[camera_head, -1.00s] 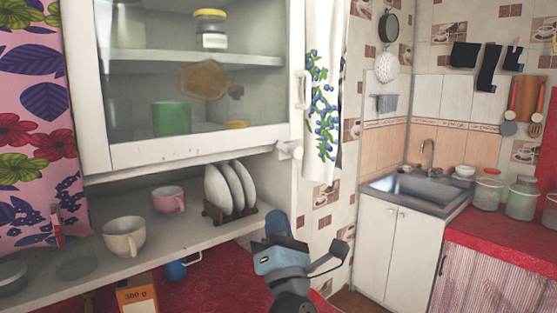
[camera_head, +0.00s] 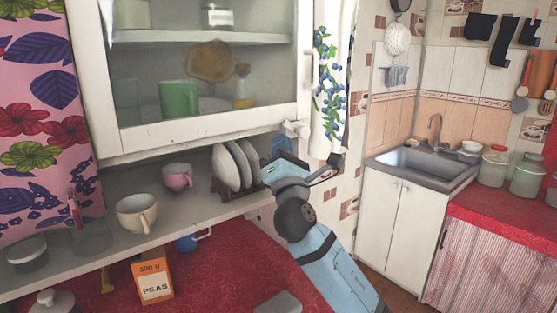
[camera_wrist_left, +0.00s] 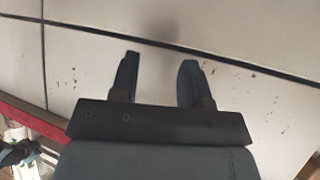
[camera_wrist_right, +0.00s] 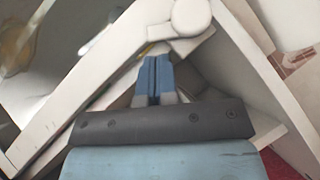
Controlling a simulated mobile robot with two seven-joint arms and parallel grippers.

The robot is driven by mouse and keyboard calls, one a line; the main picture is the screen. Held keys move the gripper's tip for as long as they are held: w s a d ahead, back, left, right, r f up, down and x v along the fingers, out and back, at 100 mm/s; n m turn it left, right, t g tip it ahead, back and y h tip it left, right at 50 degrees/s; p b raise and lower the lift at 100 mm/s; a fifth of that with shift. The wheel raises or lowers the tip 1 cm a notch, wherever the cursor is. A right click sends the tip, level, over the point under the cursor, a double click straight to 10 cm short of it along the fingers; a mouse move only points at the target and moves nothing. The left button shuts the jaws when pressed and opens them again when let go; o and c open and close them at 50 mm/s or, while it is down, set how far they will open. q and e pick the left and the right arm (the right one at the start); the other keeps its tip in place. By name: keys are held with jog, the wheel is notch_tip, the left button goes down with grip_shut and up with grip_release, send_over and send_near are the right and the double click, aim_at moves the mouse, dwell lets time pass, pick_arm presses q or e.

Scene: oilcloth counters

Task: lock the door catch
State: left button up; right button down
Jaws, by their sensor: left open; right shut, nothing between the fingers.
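The door catch (camera_head: 295,128) is a white knob-like piece at the lower right corner of the white glazed cabinet door (camera_head: 205,131). In the right wrist view the catch (camera_wrist_right: 190,17) shows as a round knob with a flat piece beneath it. My right gripper (camera_head: 283,146) is just below the catch. Its blue fingers (camera_wrist_right: 154,60) are shut and empty, with their tips close under the flat piece; I cannot tell whether they touch. My left gripper (camera_wrist_left: 158,70) shows only in its wrist view, open and empty, before a white panelled surface (camera_wrist_left: 260,110).
The shelf (camera_head: 100,255) below the cabinet holds a plate rack with plates (camera_head: 232,165), a pink cup (camera_head: 177,178) and a cream cup (camera_head: 135,213). A peas box (camera_head: 153,278) stands on the red counter (camera_head: 220,260). A curtain (camera_head: 330,80) hangs right of the cabinet.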

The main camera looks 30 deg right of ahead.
jog(key=shift+d+r, duration=0.3)
jog(key=shift+r, duration=0.25)
jog(key=shift+r+p, duration=0.15)
jog(key=shift+p, duration=0.15)
jog(key=shift+r+p, duration=0.55)
jog(key=shift+p, duration=0.3)
jog(key=shift+f, duration=0.25)
